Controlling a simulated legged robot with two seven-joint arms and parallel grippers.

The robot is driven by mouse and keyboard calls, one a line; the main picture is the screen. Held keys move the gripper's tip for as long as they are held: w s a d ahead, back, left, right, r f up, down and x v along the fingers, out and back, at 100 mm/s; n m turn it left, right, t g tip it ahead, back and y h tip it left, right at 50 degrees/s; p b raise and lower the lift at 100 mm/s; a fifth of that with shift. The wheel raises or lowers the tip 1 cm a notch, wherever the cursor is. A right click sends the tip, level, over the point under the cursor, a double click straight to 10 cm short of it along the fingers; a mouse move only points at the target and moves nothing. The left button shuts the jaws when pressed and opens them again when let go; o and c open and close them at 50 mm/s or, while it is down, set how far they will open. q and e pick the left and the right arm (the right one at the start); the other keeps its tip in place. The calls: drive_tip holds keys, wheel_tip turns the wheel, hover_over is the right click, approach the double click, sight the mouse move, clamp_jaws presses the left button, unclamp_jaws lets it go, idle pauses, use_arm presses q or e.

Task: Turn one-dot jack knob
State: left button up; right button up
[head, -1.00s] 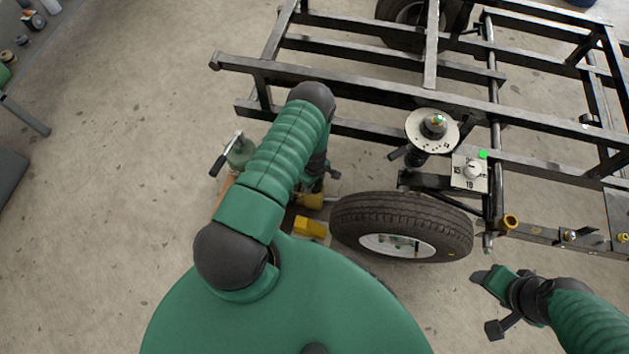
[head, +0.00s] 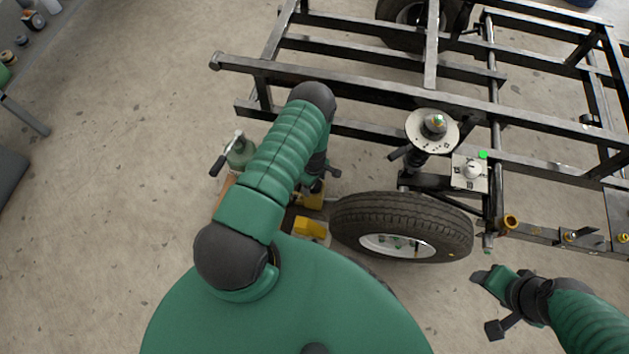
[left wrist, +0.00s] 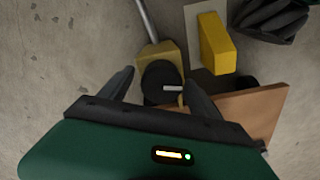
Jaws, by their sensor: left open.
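In the left wrist view a yellow jack body (left wrist: 172,54) lies on the floor with a grey rod running up from it. A round black knob (left wrist: 156,80) with a pale bar sits on its near side. No dot can be made out on it. My left gripper (left wrist: 160,88) is open, with one dark finger on each side of the knob in this view; contact cannot be told. In the head view my left arm mostly hides that gripper (head: 318,180) and the jack (head: 313,195). My right gripper (head: 490,282) is in front of the tire, away from the jack.
A yellow block (left wrist: 216,43) and a brown board (left wrist: 252,110) lie close by the jack. The tire (head: 400,222) and black steel frame (head: 350,88) stand to the right. A dial plate (head: 481,183) is on the frame.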

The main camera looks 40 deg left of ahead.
use_arm(q)
wheel_tip(320, 180, up, 17)
drive_tip(key=p, duration=0.7)
drive_tip(key=shift+f, duration=0.15)
wheel_tip(320, 180, down, 16)
drive_tip(key=m+b, duration=0.9)
drive_tip(key=m, duration=0.6)
drive_tip(key=m+b, duration=1)
drive_tip(key=m, duration=0.6)
drive_tip(key=shift+s+d+f, duration=0.1)
drive_tip(key=shift+f, duration=0.1)
